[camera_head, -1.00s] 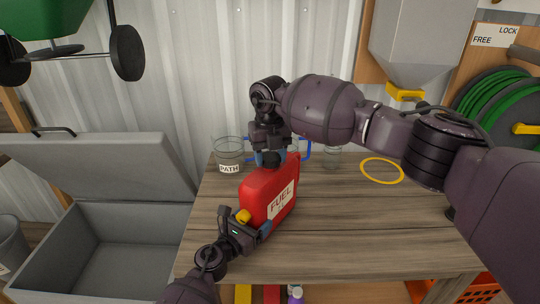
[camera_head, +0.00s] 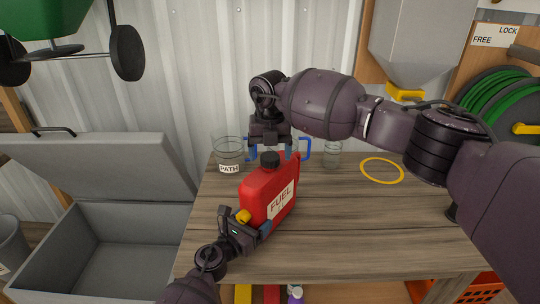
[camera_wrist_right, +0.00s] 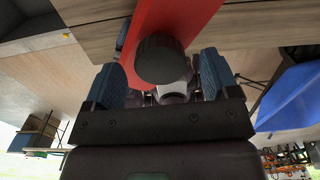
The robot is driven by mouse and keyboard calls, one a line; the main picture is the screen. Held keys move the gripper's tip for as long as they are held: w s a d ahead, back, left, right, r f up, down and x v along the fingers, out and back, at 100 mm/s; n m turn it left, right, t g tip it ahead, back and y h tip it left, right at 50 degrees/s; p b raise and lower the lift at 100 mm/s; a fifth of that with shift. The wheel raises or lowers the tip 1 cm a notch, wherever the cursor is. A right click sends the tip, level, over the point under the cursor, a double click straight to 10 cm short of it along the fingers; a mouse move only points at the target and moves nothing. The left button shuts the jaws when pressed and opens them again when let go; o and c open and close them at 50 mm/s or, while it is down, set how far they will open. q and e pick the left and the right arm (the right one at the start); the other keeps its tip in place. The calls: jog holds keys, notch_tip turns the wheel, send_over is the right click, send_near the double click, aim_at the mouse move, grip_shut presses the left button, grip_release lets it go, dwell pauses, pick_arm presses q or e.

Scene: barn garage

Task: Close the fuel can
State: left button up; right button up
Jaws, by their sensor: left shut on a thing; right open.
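The red fuel can (camera_head: 262,190) stands upright on the wooden workbench, with a "FUEL" label on its side. A black cap (camera_head: 269,160) sits on its top; whether it is fully tightened cannot be told. My left gripper (camera_head: 247,228) is shut on the can's lower left side. My right gripper (camera_head: 270,145) is open just above the cap. In the right wrist view, the black cap (camera_wrist_right: 162,60) shows between the spread blue fingers, with the red can (camera_wrist_right: 165,18) beyond it.
A glass marked "PATH" (camera_head: 229,157) stands left of the can, and a clear jar (camera_head: 332,155) to its right. A blue-handled thing (camera_head: 305,149) is partly hidden behind my right gripper. A yellow ring (camera_head: 382,171) marks clear bench at right. An open grey chest (camera_head: 120,245) stands left.

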notch_tip(320, 180, up, 11)
dwell(0.4)
jog(key=shift+s+f, duration=0.1)
pick_arm(q)
jog(key=o, duration=1.7)
jog(key=shift+s+a, duration=0.35)
jog(key=shift+s, duration=0.05)
jog(key=v, duration=0.8)
jog(key=shift+s+p, duration=0.15)
jog(key=shift+p, duration=0.2)
jog(key=shift+v, duration=0.75)
pick_arm(e)
jog(key=shift+s+r, duration=0.1)
jog(key=shift+r, duration=0.8)
